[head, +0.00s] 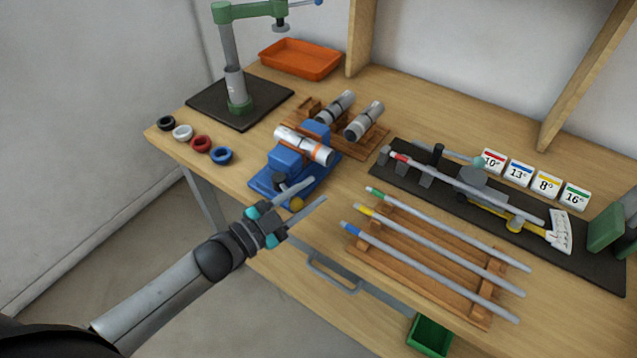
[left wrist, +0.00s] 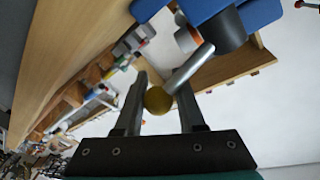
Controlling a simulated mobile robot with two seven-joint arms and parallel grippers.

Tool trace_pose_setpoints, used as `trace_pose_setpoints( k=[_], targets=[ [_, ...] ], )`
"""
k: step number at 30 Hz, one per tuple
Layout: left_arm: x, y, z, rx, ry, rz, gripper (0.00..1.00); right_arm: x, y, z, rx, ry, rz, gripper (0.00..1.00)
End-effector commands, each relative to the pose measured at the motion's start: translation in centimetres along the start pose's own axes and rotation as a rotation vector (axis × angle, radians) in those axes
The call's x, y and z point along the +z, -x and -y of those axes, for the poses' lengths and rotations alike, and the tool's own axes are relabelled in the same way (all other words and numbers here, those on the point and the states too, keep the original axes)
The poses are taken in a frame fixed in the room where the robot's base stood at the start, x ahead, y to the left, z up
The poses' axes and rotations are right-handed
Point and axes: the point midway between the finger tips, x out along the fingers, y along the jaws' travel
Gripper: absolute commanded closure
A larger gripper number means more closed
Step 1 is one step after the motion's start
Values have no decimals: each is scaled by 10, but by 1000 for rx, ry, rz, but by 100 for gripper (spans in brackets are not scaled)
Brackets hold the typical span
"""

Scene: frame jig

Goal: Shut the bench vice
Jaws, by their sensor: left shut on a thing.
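The blue bench vice (head: 284,162) stands near the front edge of the bench, and part of it shows at the top of the left wrist view (left wrist: 255,12). A silver tube with an orange band (head: 318,152) lies between its two blue jaws; I cannot tell whether both jaws touch it. The vice handle is a grey bar (left wrist: 188,68) with a yellow ball knob (head: 297,204) at its end. My left gripper (head: 320,189) is shut on this knob (left wrist: 158,100), one finger on each side.
Red, blue, white and black rings (head: 201,143) lie left of the vice. A wooden rack (head: 415,262) with several coloured-tip rods stands right of my gripper. Behind the vice is a wooden cradle (head: 371,142) with silver cylinders. A green stand (head: 240,104) rises at the back left.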

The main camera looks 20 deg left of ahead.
Motion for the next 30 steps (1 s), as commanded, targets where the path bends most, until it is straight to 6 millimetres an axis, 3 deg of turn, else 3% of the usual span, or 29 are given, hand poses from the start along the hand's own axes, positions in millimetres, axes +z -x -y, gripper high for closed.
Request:
trace_pose_setpoints(
  k=[8,30],
  targets=[
    [9,24,-4,226,2,-127,100,1,-11,0,0,0,0,50],
    [17,63,7,685,5,-431,100,8,-91,2,0,-1,-1,50]
  ],
)
